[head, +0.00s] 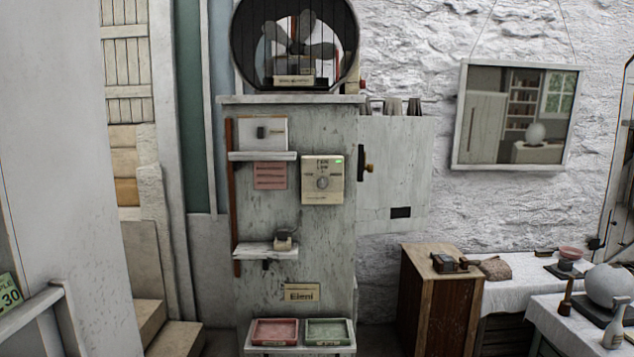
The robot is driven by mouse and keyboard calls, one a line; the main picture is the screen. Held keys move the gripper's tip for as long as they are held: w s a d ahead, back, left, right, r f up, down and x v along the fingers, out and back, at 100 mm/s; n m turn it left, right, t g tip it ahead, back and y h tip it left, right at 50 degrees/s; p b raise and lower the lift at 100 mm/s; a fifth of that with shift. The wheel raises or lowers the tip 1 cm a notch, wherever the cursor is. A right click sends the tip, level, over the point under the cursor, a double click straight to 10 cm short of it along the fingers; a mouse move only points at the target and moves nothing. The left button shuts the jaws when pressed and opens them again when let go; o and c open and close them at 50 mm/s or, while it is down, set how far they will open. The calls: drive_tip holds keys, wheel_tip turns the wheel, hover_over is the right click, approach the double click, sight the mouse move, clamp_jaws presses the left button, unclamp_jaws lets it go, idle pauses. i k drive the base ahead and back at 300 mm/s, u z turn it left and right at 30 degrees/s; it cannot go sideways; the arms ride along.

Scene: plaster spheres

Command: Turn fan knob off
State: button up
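The fan (297,45) sits inside a round dark housing on top of a weathered grey cabinet. A cream control box (312,181) is mounted on the cabinet's front, right of centre. The lettering above the knob is too small to read surely. The knob's pointer direction is not clear. My gripper is not in this view.
Two small shelves (263,156) project left of the control box. A tray shelf with a red tray (275,332) and a green tray (328,332) juts out low. A wooden cabinet (437,300) and cloth-covered tables (535,284) stand at right.

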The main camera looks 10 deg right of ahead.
sight(322, 182)
drive_tip(key=k, duration=1.35)
drive_tip(key=u, duration=0.45)
drive_tip(key=i, duration=1.75)
drive_tip(key=z, duration=0.15)
